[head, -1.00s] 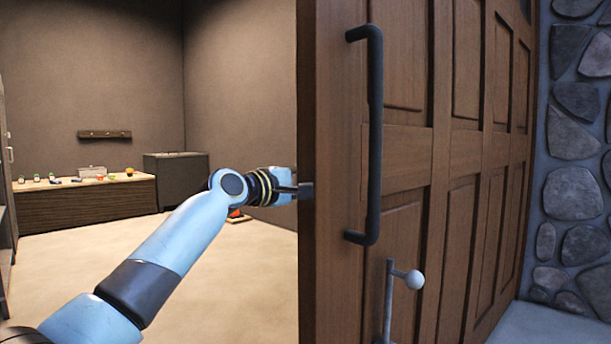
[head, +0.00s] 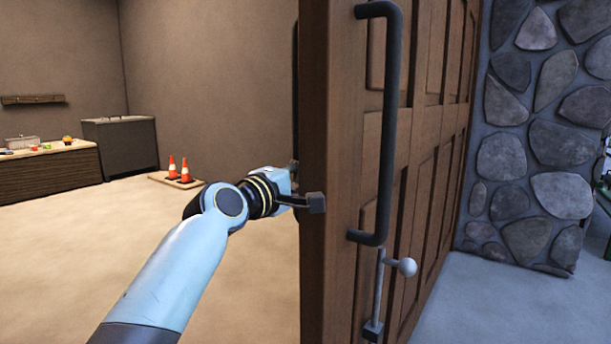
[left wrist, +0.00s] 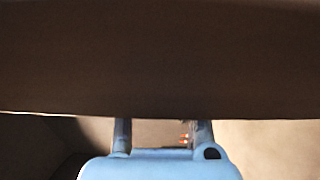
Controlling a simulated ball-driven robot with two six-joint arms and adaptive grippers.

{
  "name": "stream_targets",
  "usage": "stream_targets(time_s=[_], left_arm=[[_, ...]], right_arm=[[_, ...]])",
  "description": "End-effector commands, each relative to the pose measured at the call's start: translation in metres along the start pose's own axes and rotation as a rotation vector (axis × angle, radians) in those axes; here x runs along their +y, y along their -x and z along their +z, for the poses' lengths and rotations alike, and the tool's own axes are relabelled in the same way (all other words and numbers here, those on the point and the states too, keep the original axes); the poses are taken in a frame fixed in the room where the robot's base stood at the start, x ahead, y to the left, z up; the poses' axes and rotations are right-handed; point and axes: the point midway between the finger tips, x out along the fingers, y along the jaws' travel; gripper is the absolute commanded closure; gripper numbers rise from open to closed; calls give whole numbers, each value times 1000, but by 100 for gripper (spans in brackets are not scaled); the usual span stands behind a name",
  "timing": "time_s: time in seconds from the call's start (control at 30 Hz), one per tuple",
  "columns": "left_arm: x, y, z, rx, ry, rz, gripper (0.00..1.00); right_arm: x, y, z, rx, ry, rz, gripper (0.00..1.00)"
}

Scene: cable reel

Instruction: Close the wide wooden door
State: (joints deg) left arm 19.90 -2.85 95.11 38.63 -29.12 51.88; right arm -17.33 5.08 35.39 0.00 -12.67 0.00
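The wide wooden door (head: 345,150) stands open, seen at a slant with its near edge toward me. A long dark bar handle (head: 390,130) is on its panelled face, with a grey rod ending in a pale ball (head: 407,267) below. My left gripper (head: 305,200) is at the door's near edge, with one dark fingertip against or just in front of that edge. In the left wrist view, the dark door (left wrist: 160,60) fills the top and hides the fingertips. Its two fingers (left wrist: 162,132) are apart, with floor visible between them. My right gripper is out of view.
A stone wall (head: 550,140) stands right of the door. Behind my left arm are orange cones (head: 179,170), a dark cabinet (head: 120,145) and a low wooden bench (head: 50,172) with small items.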

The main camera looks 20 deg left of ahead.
Motion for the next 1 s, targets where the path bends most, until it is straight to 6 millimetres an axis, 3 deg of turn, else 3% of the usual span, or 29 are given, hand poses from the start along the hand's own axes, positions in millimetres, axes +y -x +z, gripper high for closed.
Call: stream_targets(time_s=[0.17,0.6,0.87,1.0], left_arm=[[-2,13,1,-1,4,-2,100],[-2,103,0,0,0,-3,100],[-1,120,0,0,1,-1,100],[-23,127,3,0,16,-41,100]], right_arm=[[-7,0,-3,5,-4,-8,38],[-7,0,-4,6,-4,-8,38],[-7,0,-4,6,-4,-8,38],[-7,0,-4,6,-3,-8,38]])
